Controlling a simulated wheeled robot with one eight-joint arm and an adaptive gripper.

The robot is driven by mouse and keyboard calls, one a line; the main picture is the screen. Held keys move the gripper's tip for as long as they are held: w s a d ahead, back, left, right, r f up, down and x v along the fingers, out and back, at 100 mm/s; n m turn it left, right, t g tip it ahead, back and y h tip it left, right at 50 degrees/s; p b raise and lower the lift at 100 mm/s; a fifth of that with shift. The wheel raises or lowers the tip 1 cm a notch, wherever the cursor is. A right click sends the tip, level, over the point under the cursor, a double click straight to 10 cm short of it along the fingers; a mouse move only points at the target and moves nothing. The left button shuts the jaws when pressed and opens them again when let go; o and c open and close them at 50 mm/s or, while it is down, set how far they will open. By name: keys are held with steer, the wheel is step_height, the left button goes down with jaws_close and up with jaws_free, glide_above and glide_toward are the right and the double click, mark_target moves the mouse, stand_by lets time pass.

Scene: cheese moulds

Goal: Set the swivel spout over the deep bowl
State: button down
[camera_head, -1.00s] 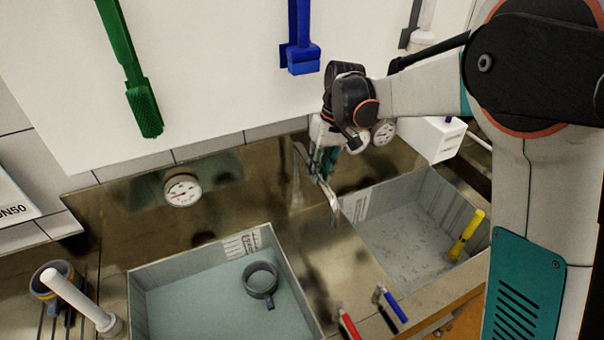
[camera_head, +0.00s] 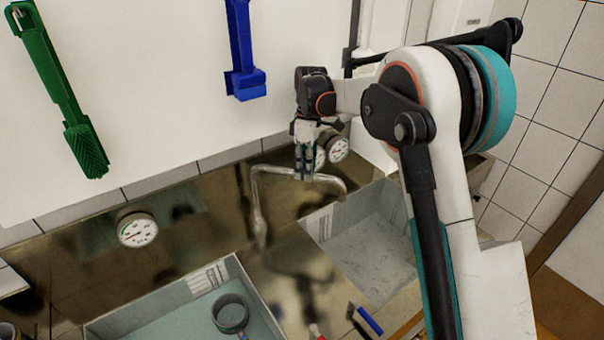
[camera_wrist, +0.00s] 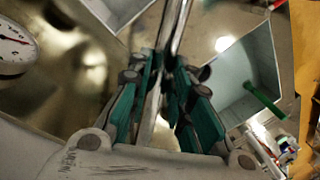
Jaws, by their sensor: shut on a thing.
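The swivel spout (camera_head: 257,205) is a bent metal tube that rises between two sunken basins and runs to the right at its top. My gripper (camera_head: 305,176) is shut on its horizontal part. In the wrist view the shiny tube (camera_wrist: 178,28) runs between my green finger pads (camera_wrist: 166,85). The spout's downturned end (camera_head: 345,187) appears over the back left part of the right basin (camera_head: 318,225). The left basin (camera_head: 242,268) has a pale blue-green bottom. I cannot tell from the pictures which basin is deeper.
A dark ring-shaped tool (camera_head: 230,316) lies in the left basin. Red, black and blue handles (camera_head: 369,321) lie at the front between the basins. Green (camera_head: 60,90) and blue (camera_head: 243,60) brushes hang above.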

steer(key=shift+w+n, duration=0.3)
steer(key=shift+w, duration=0.05)
steer(key=c, duration=1.4)
jaws_free()
steer(key=shift+c, duration=0.2)
steer(key=shift+r, duration=0.1)
step_height(320, 180, up, 12)
steer(key=w, duration=0.2)
steer(key=shift+w+d+f, duration=0.15)
steer(key=shift+d+f, duration=0.05)
steer(key=shift+d, duration=0.15)
